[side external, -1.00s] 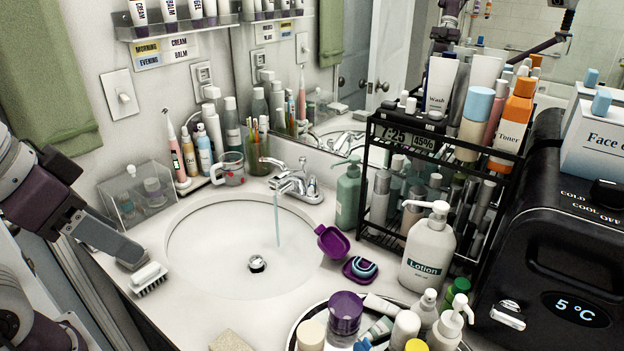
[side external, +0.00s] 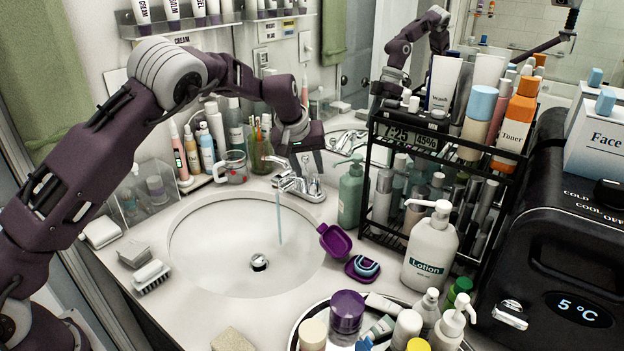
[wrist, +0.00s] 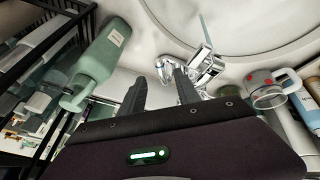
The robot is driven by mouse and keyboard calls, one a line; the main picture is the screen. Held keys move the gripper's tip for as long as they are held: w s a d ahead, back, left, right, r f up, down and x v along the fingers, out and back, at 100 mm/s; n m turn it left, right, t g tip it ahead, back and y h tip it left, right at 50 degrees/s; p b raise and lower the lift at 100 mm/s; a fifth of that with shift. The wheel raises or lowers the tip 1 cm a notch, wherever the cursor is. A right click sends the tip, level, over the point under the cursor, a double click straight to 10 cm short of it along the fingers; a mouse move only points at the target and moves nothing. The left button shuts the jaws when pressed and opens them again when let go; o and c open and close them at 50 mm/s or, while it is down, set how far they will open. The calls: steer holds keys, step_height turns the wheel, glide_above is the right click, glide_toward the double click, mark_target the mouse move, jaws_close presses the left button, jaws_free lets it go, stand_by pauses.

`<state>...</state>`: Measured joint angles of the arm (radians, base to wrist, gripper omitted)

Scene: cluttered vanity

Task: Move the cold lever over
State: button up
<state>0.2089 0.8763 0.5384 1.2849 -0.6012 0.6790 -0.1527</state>
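The chrome faucet (side external: 290,182) stands behind the sink basin, and a stream of water runs from its spout. It also shows in the wrist view (wrist: 204,68). It has a lever on each side; no hot or cold marking is readable. My gripper (side external: 311,172) points down over the faucet's right-hand lever (side external: 314,187). In the wrist view my gripper (wrist: 160,77) has its fingers apart, with that chrome lever (wrist: 162,70) showing between the tips. I cannot tell whether a finger touches it. My fingers partly hide the faucet's right side.
A green pump bottle (side external: 350,193) stands close right of the faucet, before a black rack (side external: 374,150). A cup (side external: 230,168) and a toothbrush tumbler (side external: 259,155) stand left. The mirror is close behind.

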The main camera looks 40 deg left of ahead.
mark_target(314, 182)
steer(key=x, duration=0.5)
steer(key=shift+f, duration=0.2)
steer(key=shift+c, duration=0.2)
jaws_close()
stand_by(1.0)
